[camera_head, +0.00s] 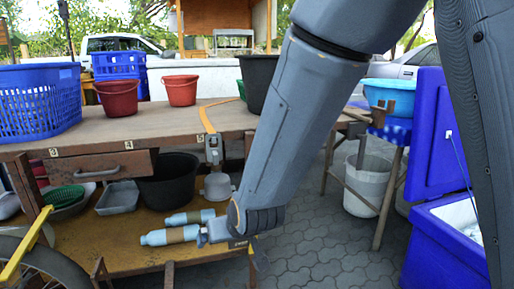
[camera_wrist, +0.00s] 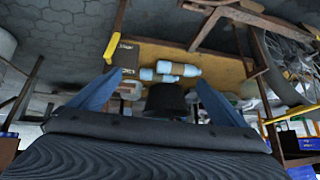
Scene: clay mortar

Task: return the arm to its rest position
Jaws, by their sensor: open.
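My arm reaches down across the middle of the head view from the upper right, with my gripper (camera_head: 204,238) at its low end, beside the cart's lower shelf. In the wrist view my gripper (camera_wrist: 152,88) has its two blue-grey fingers spread wide apart, with nothing held between them. Two pale blue bottles with brown bands, a front bottle (camera_head: 168,236) and a rear bottle (camera_head: 188,217), lie on the lower shelf close to the gripper. In the wrist view the bottles (camera_wrist: 178,69) lie beyond the fingertips.
The wooden cart (camera_head: 120,127) carries a blue basket (camera_head: 36,104), two red buckets and a black bucket (camera_head: 258,80). A black tub (camera_head: 168,181) sits on its lower shelf (camera_head: 85,236). An open blue cooler (camera_head: 440,248) stands at right. Paved floor (camera_head: 320,240) between is clear.

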